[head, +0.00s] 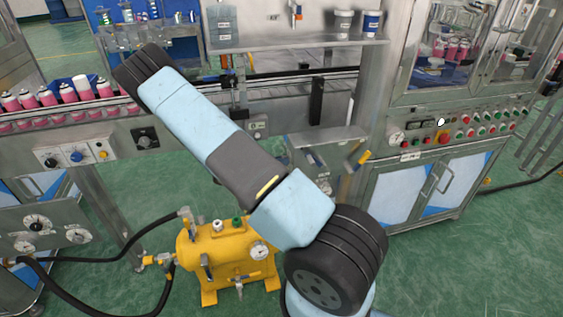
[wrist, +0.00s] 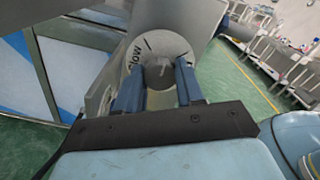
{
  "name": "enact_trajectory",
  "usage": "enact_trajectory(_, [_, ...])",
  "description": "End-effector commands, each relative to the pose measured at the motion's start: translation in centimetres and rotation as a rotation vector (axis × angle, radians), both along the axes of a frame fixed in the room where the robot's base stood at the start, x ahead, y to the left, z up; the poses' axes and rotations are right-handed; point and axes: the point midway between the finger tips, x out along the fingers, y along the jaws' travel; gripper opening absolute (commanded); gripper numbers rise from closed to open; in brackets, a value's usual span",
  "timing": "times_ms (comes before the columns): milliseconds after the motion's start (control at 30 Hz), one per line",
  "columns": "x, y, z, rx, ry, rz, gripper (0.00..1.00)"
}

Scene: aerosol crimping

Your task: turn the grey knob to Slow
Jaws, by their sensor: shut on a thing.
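The grey knob (wrist: 160,72) is in the upper middle of the wrist view, in front of a round pale dial plate (wrist: 150,44). Lettering that looks like "Slow" runs up the left side of the plate, and a short dark mark is near its top. I cannot tell which mark the knob points to. My gripper (wrist: 158,84) has its two blue fingers on either side of the knob and is shut on it. In the head view my arm crosses the middle, but my gripper does not show, and I cannot make out this knob.
A yellow tank (head: 228,251) with a gauge and hoses stands on the green floor. Pink cans (head: 68,94) line the conveyor at left. A cabinet with a button panel (head: 470,128) stands at right. Green floor is open at lower right.

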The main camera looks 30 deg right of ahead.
Motion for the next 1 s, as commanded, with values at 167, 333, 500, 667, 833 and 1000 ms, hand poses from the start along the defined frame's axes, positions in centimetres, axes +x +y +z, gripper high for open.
enact_trajectory(167, [-0.17, 0.06, -0.19, 0.051, 0.163, -0.004, 0.07])
enact_trajectory(333, [-0.09, 0.01, -0.2, 0.095, 0.316, -0.002, 0.07])
enact_trajectory(500, [-0.09, -0.07, -0.21, 0.135, 0.458, -0.004, 0.07])
enact_trajectory(667, [-0.03, -0.08, -0.25, 0.167, 0.57, -0.002, 0.07])
enact_trajectory(833, [-0.02, -0.12, -0.28, 0.193, 0.657, -0.002, 0.07])
enact_trajectory(1000, [0.0, -0.13, -0.31, 0.208, 0.711, -0.001, 0.07])
